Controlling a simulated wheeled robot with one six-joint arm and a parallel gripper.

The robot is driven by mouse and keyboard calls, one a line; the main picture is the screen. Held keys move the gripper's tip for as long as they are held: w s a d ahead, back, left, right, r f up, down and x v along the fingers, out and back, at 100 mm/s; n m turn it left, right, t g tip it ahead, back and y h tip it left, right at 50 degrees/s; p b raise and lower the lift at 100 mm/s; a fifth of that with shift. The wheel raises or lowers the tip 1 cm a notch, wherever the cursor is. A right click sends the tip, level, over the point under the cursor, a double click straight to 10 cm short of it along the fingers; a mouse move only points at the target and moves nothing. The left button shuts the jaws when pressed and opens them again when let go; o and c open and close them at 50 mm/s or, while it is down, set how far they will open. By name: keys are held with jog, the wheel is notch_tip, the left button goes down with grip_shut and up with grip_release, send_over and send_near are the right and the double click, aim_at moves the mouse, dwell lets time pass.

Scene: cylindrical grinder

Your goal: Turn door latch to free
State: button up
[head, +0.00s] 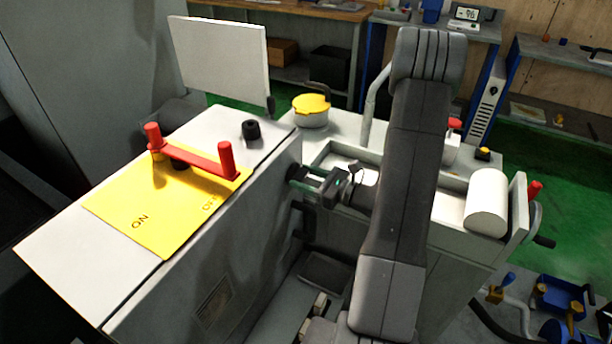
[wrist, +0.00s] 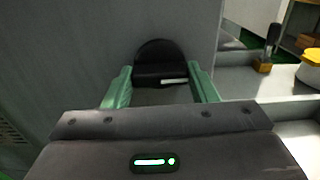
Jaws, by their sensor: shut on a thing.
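The door latch (wrist: 160,62) is a black rounded knob on a grey panel, seen in the wrist view between my fingers. A small white mark shows on its lower right part. My gripper (wrist: 160,88) has green fingers, one on each side of the latch, and is shut on it. In the head view my gripper (head: 296,178) reaches the right side face of the grey cabinet (head: 240,228). The latch is mostly hidden there by the fingers.
A yellow plate (head: 150,215) marked ON and OFF with a red bar handle (head: 195,160) sits on the cabinet top. A black knob (head: 251,130) stands behind it.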

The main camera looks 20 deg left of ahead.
jog(key=shift+m, duration=0.3)
jog(key=o, duration=1)
jog(key=shift+c, duration=0.2)
jog(key=s+d+b, duration=0.1)
jog(key=d, duration=1.2)
jog(key=shift+d+b, duration=0.35)
jog(key=shift+d, duration=0.05)
jog(key=shift+a, duration=0.1)
jog(key=a, duration=0.4)
jog(key=a+p, duration=0.1)
jog(key=a, duration=0.4)
jog(key=w+a, duration=0.1)
jog(key=a, duration=0.3)
jog(key=shift+a+p, duration=0.35)
jog(key=shift+p, duration=0.05)
